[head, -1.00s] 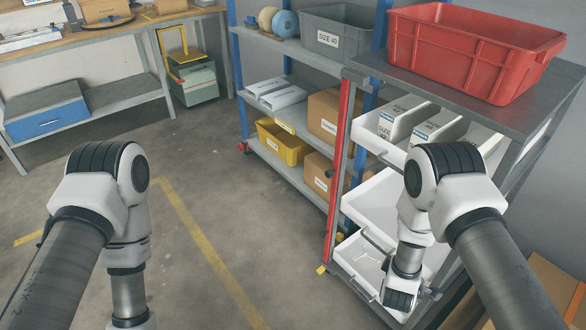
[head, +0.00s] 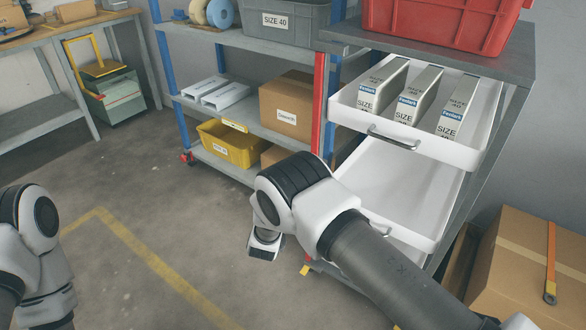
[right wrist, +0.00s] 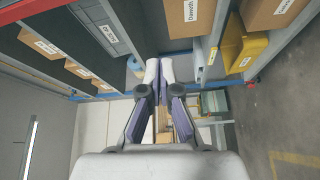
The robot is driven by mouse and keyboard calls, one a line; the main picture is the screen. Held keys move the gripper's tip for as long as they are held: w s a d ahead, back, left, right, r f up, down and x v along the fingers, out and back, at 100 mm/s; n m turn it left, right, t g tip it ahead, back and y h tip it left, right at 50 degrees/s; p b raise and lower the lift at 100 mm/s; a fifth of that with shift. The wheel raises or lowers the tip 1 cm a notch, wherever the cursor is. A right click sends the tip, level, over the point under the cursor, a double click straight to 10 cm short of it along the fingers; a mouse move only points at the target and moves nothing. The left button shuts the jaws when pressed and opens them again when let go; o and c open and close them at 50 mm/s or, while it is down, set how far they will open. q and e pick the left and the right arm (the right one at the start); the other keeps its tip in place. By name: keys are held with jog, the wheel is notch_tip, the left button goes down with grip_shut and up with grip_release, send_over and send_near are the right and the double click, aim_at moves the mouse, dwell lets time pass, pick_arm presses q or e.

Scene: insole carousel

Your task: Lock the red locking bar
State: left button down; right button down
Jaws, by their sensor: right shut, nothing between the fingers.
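The red locking bar (head: 319,100) stands upright along the left front edge of the grey drawer cabinet. Its lower part is hidden behind my right arm. The top drawer (head: 450,154) sticks out and holds three white shoe boxes (head: 382,88). A lower drawer (head: 390,185) also sticks out and looks empty. My right gripper (right wrist: 158,66) is shut and empty in the right wrist view, with shelving beyond it. In the head view its fingers are hidden; the wrist hangs left of the cabinet. My left gripper is out of view; only its arm shows at the left edge.
A shelf unit left of the cabinet holds a yellow bin (head: 230,145), a cardboard box (head: 287,108) and a grey bin (head: 290,27). A red crate (head: 440,22) sits on the cabinet. A large carton (head: 525,265) stands at right. The floor at left is clear.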

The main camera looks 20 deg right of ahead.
jog(key=w+d, duration=0.6)
jog(key=d, duration=0.1)
jog(key=shift+d, duration=0.2)
dwell(0.4)
jog(key=s+d+p, duration=0.1)
jog(key=s, duration=0.1)
jog(key=s+d+p, duration=0.1)
jog(key=s+d, duration=0.1)
jog(key=shift+f, duration=0.15)
